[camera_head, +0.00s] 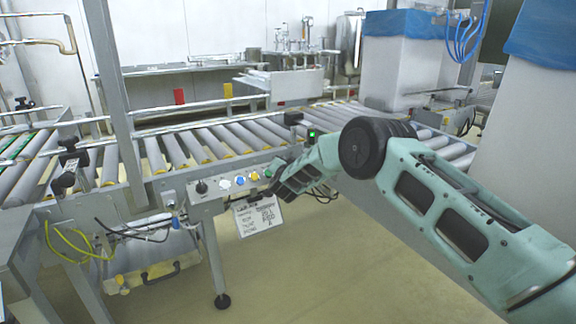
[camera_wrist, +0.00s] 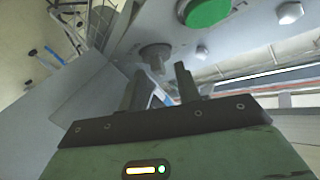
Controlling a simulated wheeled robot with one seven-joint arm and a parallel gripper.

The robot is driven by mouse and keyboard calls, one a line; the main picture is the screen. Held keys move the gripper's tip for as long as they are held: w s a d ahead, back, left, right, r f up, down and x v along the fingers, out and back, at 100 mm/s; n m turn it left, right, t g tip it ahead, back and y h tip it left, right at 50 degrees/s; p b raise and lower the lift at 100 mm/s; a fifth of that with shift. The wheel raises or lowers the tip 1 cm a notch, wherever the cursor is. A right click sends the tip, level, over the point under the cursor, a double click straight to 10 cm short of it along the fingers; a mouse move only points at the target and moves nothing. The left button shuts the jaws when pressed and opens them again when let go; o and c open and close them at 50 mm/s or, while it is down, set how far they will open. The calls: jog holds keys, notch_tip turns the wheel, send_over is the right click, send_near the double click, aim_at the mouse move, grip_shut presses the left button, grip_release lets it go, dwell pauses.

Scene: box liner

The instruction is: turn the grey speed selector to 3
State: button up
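A grey knob (camera_wrist: 155,54), which looks like the speed selector, sticks out of the light grey control panel in the wrist view. It lies ahead of my gripper (camera_wrist: 158,84), roughly in line with the gap between the fingers. The fingers are apart with nothing seen between them; I cannot tell whether either touches the knob. Its pointer and any numbers are not readable. In the head view my gripper (camera_head: 264,197) is at the right end of the panel (camera_head: 212,198), and the arm hides that part of it.
A large green button (camera_wrist: 207,10) and bolt heads sit beside the knob. In the head view a black knob (camera_head: 202,187), white, blue and yellow buttons line the panel. A hanging label card (camera_head: 258,217) is just below my gripper. The roller conveyor (camera_head: 215,142) runs behind.

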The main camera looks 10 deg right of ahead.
jog(key=shift+s, duration=0.1)
jog(key=p+v, duration=0.3)
jog(key=v, duration=1.4)
jog(key=shift+p, duration=0.3)
jog(key=shift+s+a, duration=0.1)
jog(key=shift+s, duration=0.05)
jog(key=s+a+r+n+g+y, duration=0.2)
jog(key=s+a+r+n+y, duration=0.3)
jog(key=a, duration=0.4)
jog(key=s+a+r+n+g+y, duration=0.2)
jog(key=s+g, duration=0.1)
jog(key=s, duration=0.4)
jog(key=s+a+r+n+g+y, duration=0.1)
jog(key=s+a+n+g+y, duration=0.15)
jog(key=s, duration=0.55)
jog(key=s+d+r+n+g+h, duration=0.15)
jog(key=s+d+n+g, duration=0.35)
jog(key=s, duration=0.9)
jog(key=s+d+n+g+h, duration=0.25)
jog(key=s+d, duration=0.45)
jog(key=s, duration=0.7)
notch_tip(320, 180, up, 26)
jog(key=p, duration=2.6)
jog(key=shift+m+g+h, duration=0.3)
jog(key=shift+h, duration=0.05)
